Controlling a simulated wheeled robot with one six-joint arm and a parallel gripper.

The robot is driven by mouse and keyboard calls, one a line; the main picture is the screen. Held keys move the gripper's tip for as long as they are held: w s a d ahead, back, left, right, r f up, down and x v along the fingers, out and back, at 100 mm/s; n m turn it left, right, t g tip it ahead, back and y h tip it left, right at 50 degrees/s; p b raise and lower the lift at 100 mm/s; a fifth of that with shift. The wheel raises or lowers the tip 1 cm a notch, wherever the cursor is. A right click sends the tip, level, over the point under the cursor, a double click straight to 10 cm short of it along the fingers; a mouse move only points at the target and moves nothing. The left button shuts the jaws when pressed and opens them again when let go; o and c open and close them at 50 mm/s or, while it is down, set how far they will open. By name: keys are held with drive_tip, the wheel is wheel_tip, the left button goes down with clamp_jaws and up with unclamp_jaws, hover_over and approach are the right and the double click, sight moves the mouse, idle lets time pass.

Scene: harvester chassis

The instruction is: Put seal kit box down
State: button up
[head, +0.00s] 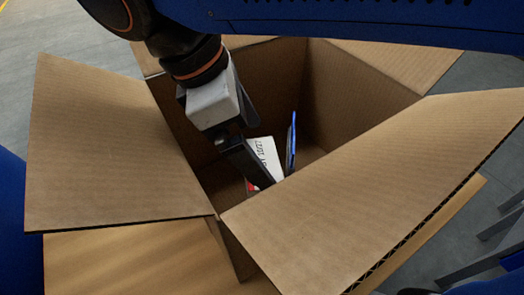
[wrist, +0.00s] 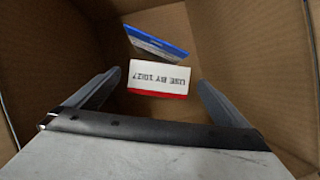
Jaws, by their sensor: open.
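The seal kit box, a small white box (wrist: 158,77) with a red edge and the print "USE BY 10/27", is inside a large open cardboard box. In the wrist view it lies ahead of my gripper (wrist: 150,92), between the lines of the two spread fingers, with gaps on both sides. My gripper is open. In the head view my gripper (head: 250,165) reaches down into the cardboard box (head: 365,95), and a finger hides part of the white box (head: 264,158). I cannot tell exactly what the white box rests on.
A blue and white flat item (wrist: 155,42) is beside the white box; in the head view it stands tilted (head: 291,143). The cardboard walls are close around my gripper. Open flaps spread at the left (head: 90,145) and right (head: 390,190).

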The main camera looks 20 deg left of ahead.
drive_tip(key=v, duration=0.9)
